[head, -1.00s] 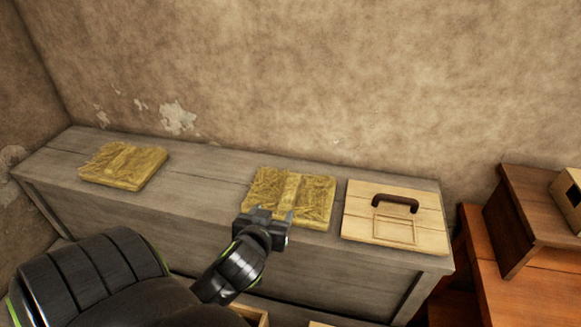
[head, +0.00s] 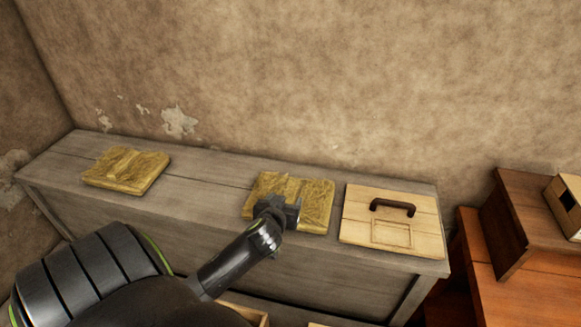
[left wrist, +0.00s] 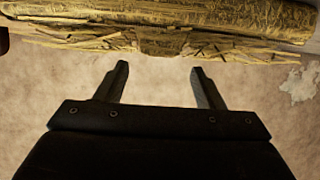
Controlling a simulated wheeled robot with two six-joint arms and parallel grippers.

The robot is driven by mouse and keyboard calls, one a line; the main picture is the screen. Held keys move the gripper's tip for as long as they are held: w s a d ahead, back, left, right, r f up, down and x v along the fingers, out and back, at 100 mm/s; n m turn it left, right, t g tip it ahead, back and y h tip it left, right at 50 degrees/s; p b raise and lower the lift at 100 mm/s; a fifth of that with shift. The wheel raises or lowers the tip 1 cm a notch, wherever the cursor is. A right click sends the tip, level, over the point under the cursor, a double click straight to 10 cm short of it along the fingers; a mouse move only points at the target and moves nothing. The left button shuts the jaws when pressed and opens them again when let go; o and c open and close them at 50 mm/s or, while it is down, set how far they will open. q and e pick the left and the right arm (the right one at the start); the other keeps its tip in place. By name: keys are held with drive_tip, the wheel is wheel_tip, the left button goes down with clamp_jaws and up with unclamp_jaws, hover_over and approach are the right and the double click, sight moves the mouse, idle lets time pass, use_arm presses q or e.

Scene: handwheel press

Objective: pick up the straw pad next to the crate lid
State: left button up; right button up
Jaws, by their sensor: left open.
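Two yellow straw pads lie flat on a grey wooden bench (head: 215,185). One straw pad (head: 313,196) is just left of the crate lid (head: 415,213), a pale wooden board with a dark handle. The other straw pad (head: 126,171) lies farther left. My left gripper (head: 283,201) is open at the near part of the pad beside the lid and hides some of it. In the left wrist view, the straw pad (left wrist: 170,40) spans the top, beyond the spread, empty fingers (left wrist: 158,82). Whether the fingers touch it, I cannot tell. My right gripper is not in view.
A brown wooden box (head: 515,222) and a reddish wooden surface (head: 490,285) stand at the right. A plaster wall (head: 330,80) rises behind the bench. The bench top between the two pads is clear.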

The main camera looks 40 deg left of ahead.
sight(290, 193)
use_arm(q)
drive_tip(key=shift+p+x, duration=0.65)
drive_tip(key=shift+x, duration=1.7)
drive_tip(key=shift+d+f, duration=0.15)
drive_tip(key=c, duration=1.2)
